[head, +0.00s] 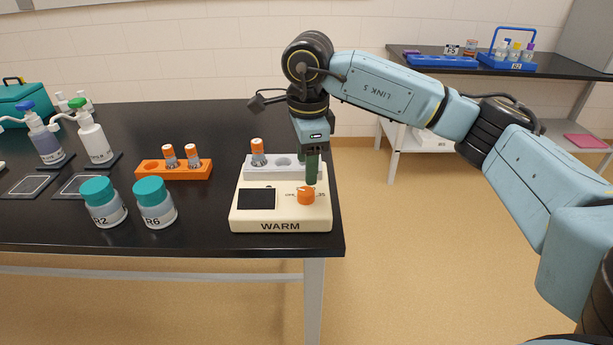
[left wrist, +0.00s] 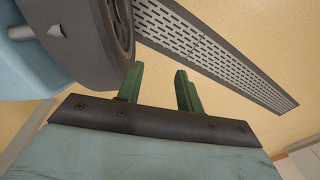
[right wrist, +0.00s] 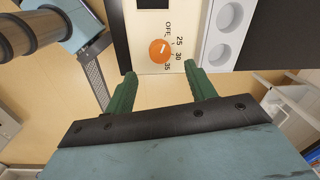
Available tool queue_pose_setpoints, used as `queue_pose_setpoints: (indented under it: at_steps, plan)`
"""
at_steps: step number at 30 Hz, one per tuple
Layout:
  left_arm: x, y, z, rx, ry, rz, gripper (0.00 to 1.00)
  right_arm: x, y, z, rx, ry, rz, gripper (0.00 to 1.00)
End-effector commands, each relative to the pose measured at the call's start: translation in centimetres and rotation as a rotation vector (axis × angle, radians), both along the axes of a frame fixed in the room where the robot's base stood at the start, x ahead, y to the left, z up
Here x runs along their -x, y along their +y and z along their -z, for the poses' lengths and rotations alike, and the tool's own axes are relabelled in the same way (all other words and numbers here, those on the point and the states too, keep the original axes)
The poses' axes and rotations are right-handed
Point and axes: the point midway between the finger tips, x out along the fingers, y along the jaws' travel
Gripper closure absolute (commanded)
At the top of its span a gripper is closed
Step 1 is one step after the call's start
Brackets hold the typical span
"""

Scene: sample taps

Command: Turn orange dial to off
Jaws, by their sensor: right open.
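The orange dial (head: 306,195) sits on the front right of the cream warmer (head: 281,226) marked WARM. In the right wrist view the dial (right wrist: 160,51) shows a pale mark and is ringed by the labels OFF, 25, 30 and 35. I cannot surely tell which label the mark points at. My right gripper (head: 307,181) points down just above and behind the dial. In the right wrist view its green fingers (right wrist: 164,76) are open and empty, with the dial beyond the gap, apart from both. My left gripper (left wrist: 156,78) is open and empty, away from the table.
The grey block (head: 270,172) on the warmer holds an orange-capped tube (head: 257,150). An orange rack (head: 175,170) with two tubes and teal-lidded jars (head: 103,203) stand to the left. Pump bottles (head: 93,138) are farther left. The table's right edge is close beside the warmer.

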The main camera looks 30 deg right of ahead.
Motion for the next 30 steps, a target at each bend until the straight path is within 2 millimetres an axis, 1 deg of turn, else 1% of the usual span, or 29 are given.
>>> queue_pose_setpoints:
  at_steps: [1, 3, 6, 10, 15, 30]
  plan:
    - [0.6, 0.0, -0.1, 0.0, 0.006, 0.003, 0.64, 0.0, 0.1, -1.5, -0.001, -0.003, -0.001, 0.45]
    - [1.2, 0.1, -0.1, 0.0, 0.009, 0.004, 0.64, 0.1, 0.1, -2.9, 0.0, -0.003, -0.001, 0.45]
    - [1.8, 0.1, -0.2, 0.002, 0.012, 0.006, 0.64, 0.2, 0.1, -4.5, 0.0, -0.002, -0.001, 0.45]
    - [1.8, -0.2, -0.4, 0.006, 0.011, 0.005, 0.64, 0.3, 0.1, -5.9, 0.0, -0.001, 0.0, 0.45]
    - [1.8, -0.3, -0.4, 0.007, 0.013, 0.004, 0.64, 0.4, 0.1, -6.5, 0.0, 0.001, 0.0, 0.45]
    - [1.8, -0.3, -0.4, 0.007, 0.013, 0.004, 0.64, 0.4, 0.1, -6.5, 0.0, 0.0, -0.001, 0.45]
